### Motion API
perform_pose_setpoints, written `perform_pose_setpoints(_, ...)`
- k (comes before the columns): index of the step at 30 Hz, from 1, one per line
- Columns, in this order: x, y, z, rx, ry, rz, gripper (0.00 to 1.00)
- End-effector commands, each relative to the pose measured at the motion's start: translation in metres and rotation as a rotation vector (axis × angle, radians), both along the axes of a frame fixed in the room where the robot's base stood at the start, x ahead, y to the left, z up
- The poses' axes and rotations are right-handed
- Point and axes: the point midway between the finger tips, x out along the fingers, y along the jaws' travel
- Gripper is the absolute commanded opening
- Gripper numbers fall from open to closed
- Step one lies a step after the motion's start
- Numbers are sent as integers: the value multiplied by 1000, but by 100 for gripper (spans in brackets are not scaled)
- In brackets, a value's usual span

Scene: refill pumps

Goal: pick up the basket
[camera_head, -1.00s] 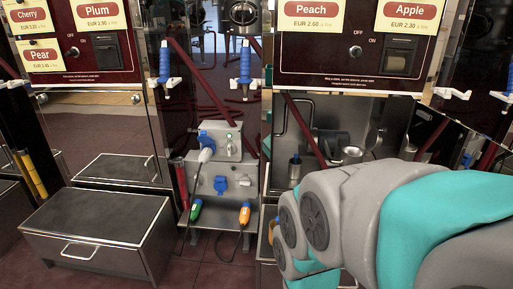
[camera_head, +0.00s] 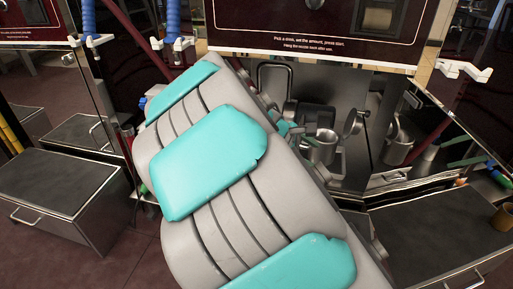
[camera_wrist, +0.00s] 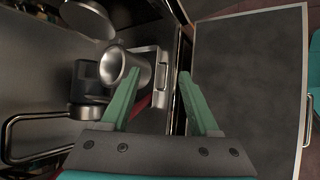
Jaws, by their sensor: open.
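No wire or woven basket shows clearly. A shiny metal cup-like vessel (camera_head: 321,150), which may be the basket, stands in the steel niche under the pump panel. A similar cup (camera_wrist: 116,66) shows in the wrist view behind the tip of my left finger. I cannot tell whether the finger touches it. My gripper (camera_wrist: 158,73) is open, with its two green fingers apart and nothing clearly held between them. In the head view my arm hides most of the gripper.
A dark-topped metal box (camera_head: 62,196) stands on the floor at left. Another dark-topped unit (camera_head: 435,237) is at right, with a brown cup (camera_head: 503,217) on it. The niche's reflective walls mirror the cup. A bent metal handle (camera_wrist: 15,135) is at the wrist view's left.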

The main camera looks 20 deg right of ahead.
Motion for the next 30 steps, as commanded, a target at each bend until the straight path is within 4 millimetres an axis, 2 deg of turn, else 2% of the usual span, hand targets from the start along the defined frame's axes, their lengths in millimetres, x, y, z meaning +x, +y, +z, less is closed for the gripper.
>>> perform_pose_setpoints(1, 32, -4, -3, -76, 47, 101, 62)
perform_pose_setpoints(5, 110, 0, -11, -264, 198, 379, 62)
perform_pose_setpoints(6, 133, 7, -17, -317, 247, 466, 62)
perform_pose_setpoints(9, 186, 31, -39, -435, 372, 677, 62)
perform_pose_setpoints(12, 223, 57, -64, -521, 474, 845, 62)
perform_pose_setpoints(15, 245, 78, -83, -572, 537, 958, 62)
perform_pose_setpoints(20, 260, 94, -99, -610, 584, 1043, 62)
perform_pose_setpoints(23, 265, 93, -103, -615, 591, 1054, 62)
perform_pose_setpoints(30, 276, 77, -110, -614, 590, 1051, 62)
